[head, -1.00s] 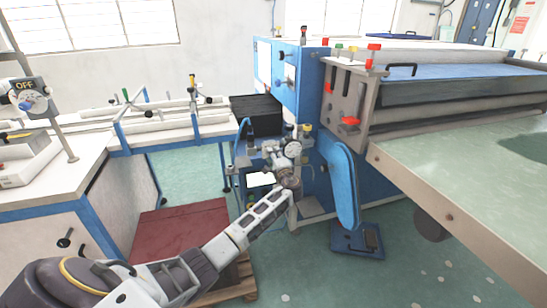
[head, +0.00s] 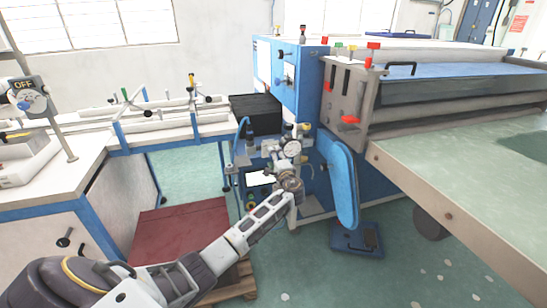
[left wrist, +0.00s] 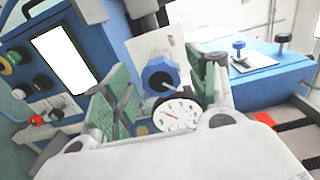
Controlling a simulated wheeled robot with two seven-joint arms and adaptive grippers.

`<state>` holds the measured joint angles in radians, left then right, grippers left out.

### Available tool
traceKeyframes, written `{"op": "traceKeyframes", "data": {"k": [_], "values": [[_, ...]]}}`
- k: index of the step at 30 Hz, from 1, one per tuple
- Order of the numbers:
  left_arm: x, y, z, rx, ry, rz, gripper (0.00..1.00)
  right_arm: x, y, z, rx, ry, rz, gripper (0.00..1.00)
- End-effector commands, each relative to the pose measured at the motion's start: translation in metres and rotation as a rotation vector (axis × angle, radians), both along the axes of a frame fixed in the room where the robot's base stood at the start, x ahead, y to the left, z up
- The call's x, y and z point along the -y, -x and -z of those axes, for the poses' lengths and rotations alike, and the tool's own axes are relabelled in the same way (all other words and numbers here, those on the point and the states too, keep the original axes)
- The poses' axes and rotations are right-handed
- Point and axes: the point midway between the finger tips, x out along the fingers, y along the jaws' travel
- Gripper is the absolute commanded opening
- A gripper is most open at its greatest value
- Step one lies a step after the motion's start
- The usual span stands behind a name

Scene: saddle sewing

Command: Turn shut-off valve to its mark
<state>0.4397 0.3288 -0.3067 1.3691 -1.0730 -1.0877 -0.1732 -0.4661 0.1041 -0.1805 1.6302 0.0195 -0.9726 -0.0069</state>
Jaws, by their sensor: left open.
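A blue valve knob (left wrist: 160,75) with a pale pointer or lever sits in front of a light plate (left wrist: 153,48) in the left wrist view. My open left gripper (left wrist: 158,92) has its green-padded fingers on either side of the knob. I cannot tell whether they touch it. In the head view my left gripper (head: 283,157) is at the machine's front, hiding most of the valve. No mark can be made out clearly. My right gripper is out of view.
The blue machine (head: 286,72) stands behind, with a blue pedal arm (head: 340,182) to the right of my gripper. A green-topped table (head: 470,165) fills the right. A dark red board (head: 178,228) on a pallet lies on the floor. An OFF-labelled dial (head: 28,99) is far left.

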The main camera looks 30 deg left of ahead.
Motion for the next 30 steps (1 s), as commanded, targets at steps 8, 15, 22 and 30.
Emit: {"op": "traceKeyframes", "data": {"k": [8, 15, 22, 30], "values": [[0.026, 0.022, 0.001, -0.001, 0.001, 0.001, 0.58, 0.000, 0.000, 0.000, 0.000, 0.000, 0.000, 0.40], [0.052, 0.043, 0.001, -0.002, 0.001, 0.002, 0.58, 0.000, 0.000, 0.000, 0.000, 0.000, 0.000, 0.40], [0.071, 0.060, 0.001, -0.001, 0.002, 0.002, 0.58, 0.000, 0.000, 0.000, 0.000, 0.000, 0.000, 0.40], [0.077, 0.066, 0.001, -0.001, 0.000, 0.000, 0.58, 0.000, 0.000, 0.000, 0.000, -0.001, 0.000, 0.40]]}}
